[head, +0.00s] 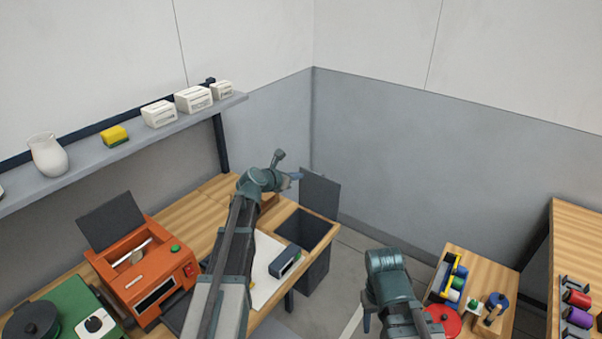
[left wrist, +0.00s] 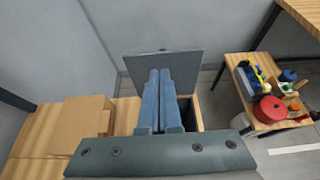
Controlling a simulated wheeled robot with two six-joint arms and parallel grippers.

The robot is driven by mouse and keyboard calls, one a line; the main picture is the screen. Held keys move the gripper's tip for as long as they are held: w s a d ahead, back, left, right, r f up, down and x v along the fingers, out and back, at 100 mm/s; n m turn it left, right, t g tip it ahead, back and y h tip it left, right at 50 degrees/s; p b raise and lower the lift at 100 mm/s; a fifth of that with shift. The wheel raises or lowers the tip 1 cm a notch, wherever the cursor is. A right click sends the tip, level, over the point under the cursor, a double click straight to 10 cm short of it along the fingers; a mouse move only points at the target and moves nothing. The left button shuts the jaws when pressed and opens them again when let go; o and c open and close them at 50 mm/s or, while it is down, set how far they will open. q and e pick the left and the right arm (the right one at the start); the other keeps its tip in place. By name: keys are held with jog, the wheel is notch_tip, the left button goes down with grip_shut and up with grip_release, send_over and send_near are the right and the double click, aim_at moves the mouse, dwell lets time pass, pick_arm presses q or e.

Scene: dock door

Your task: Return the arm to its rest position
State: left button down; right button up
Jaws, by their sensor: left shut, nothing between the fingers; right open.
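My left arm reaches across the wooden workbench in the head view. My left gripper (head: 297,175) is near the raised dark lid at the bench's far end. In the left wrist view my left gripper's blue fingers (left wrist: 158,98) are together with nothing between them, above the bench end and in front of the grey lid (left wrist: 165,66). My right arm (head: 390,285) shows at the lower middle of the head view, over the floor; its fingertips (head: 367,318) point downward and are mostly hidden.
A dark open bin (head: 328,194) with its lid up stands at the bench end. An orange machine (head: 140,268) and a green one (head: 62,312) stand on the bench. A shelf (head: 95,165) runs above. A small table (head: 462,262) with spools is at right. Cardboard (left wrist: 80,125) lies on the bench.

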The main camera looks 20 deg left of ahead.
pick_arm(q)
jog(key=shift+s+a+r, duration=0.1)
jog(key=shift+s+r, duration=0.1)
jog(key=shift+r, duration=0.05)
jog(key=s+d+f+m+g+b, duration=0.1)
jog(key=s+d+f+m+g, duration=0.35)
jog(key=s+d+m, duration=0.4)
jog(key=s+d+f+m+g+b, duration=0.1)
jog(key=s+d+f+m+g, duration=0.2)
jog(key=s+d+f+m, duration=0.5)
jog(key=s+d+f+m+g+y, duration=0.1)
jog(key=s+m+g+y, duration=0.1)
jog(key=s+m, duration=0.7)
jog(key=s+d+f+m+g+y+b, duration=0.1)
jog(key=s+f+m+g+y, duration=0.1)
jog(key=s+m, duration=0.8)
jog(key=shift+s+d+g+y, duration=0.2)
jog(key=shift+g+y, duration=0.25)
jog(key=shift+y, duration=0.45)
